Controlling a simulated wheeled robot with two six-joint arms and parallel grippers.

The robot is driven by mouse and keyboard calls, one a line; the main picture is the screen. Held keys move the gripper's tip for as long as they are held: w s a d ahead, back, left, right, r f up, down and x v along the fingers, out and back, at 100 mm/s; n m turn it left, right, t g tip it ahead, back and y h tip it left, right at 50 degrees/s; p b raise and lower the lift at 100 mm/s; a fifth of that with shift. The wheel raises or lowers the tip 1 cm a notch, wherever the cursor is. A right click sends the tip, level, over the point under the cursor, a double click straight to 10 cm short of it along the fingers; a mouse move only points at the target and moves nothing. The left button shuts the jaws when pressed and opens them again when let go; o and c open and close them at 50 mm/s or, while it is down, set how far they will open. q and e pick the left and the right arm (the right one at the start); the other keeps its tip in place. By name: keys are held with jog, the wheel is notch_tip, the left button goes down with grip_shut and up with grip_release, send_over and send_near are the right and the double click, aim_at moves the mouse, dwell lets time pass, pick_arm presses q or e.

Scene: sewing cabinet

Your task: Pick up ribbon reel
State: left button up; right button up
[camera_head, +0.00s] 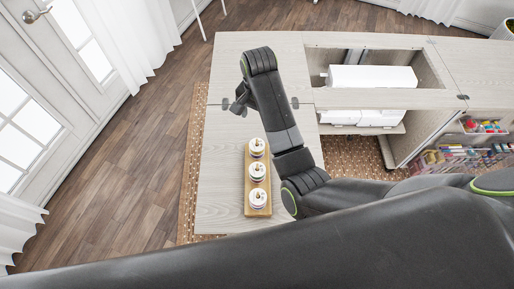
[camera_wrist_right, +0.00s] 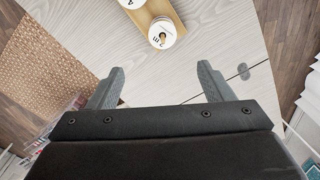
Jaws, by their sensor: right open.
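Three white ribbon reels stand in a row on a narrow wooden tray (camera_head: 249,184) on the light wood tabletop. The far reel (camera_head: 257,147), middle reel (camera_head: 257,171) and near reel (camera_head: 258,198) have labelled tops. My right gripper (camera_head: 239,104) is beyond the far end of the tray, above the tabletop, apart from the reels. In the right wrist view the right gripper (camera_wrist_right: 160,72) is open and empty, with one reel (camera_wrist_right: 162,34) ahead of its fingers and another (camera_wrist_right: 131,3) cut off at the top edge. My left gripper is not in view.
The tabletop (camera_head: 223,160) left of the tray is clear. An open cabinet well with a white machine (camera_head: 372,78) lies to the right. Shelves of coloured sewing supplies (camera_head: 470,152) are at the far right. A brown rug (camera_head: 190,190) and wood floor surround the cabinet.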

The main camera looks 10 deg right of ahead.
jog(key=f+b, duration=0.1)
jog(key=f, duration=0.2)
jog(key=shift+w+b, duration=0.3)
jog(key=shift+b, duration=0.1)
jog(key=p, duration=0.1)
send_over(257, 143)
notch_tip(257, 143, down, 6)
jog(key=r, duration=0.1)
jog(key=shift+w+d+f+p, duration=0.1)
jog(key=shift+w+f+p, duration=0.1)
jog(key=shift+f, duration=0.35)
jog(key=shift+w+d+f+p, duration=0.1)
jog(key=shift+w+f+p, duration=0.05)
jog(key=shift+f, duration=0.7)
jog(key=f, duration=0.1)
jog(key=f+p, duration=0.1)
jog(key=f, duration=0.1)
jog(key=shift+s+a, duration=0.15)
jog(key=shift+s, duration=0.05)
jog(key=shift+f, duration=0.55)
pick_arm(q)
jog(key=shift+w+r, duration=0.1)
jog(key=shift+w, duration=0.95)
